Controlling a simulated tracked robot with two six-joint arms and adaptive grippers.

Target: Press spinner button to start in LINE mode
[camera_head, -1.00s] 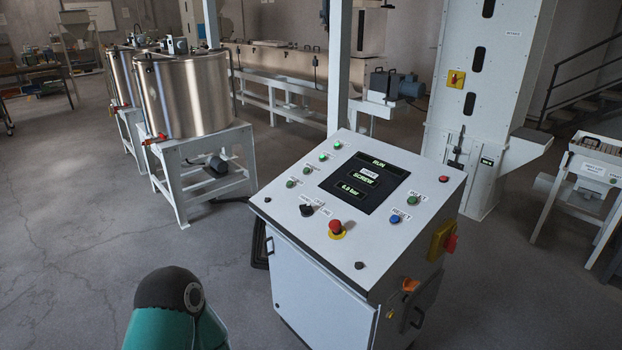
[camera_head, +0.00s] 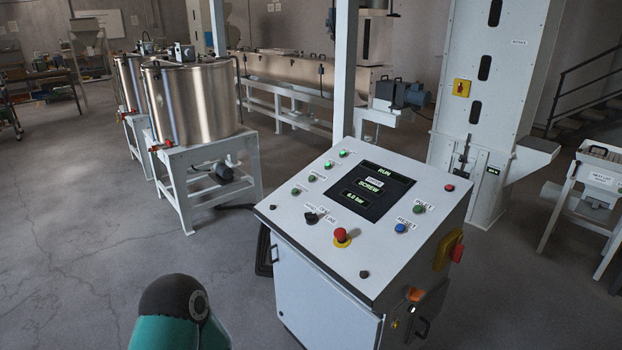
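The white control console (camera_head: 365,205) stands in front of me, its sloped panel facing up. A column of small green buttons (camera_head: 312,178) runs along the panel's left side; their labels are too small to read surely, so I cannot tell which is the spinner's. A black selector knob (camera_head: 311,218) sits below them by a HAND/OFF/LINE label; its setting is unclear. The dark display (camera_head: 367,190) reads RUN, SCREW and 6.0 bar. Neither gripper is in view; only a teal and black link of my arm shows at the lower left, apart from the console.
A red emergency stop (camera_head: 341,236) sits at the panel's front, with a blue RESET button (camera_head: 401,228) and a green button (camera_head: 418,209) to the right. Steel tanks (camera_head: 190,105) stand at the left, a tall white elevator housing (camera_head: 490,100) behind. Floor at the left is clear.

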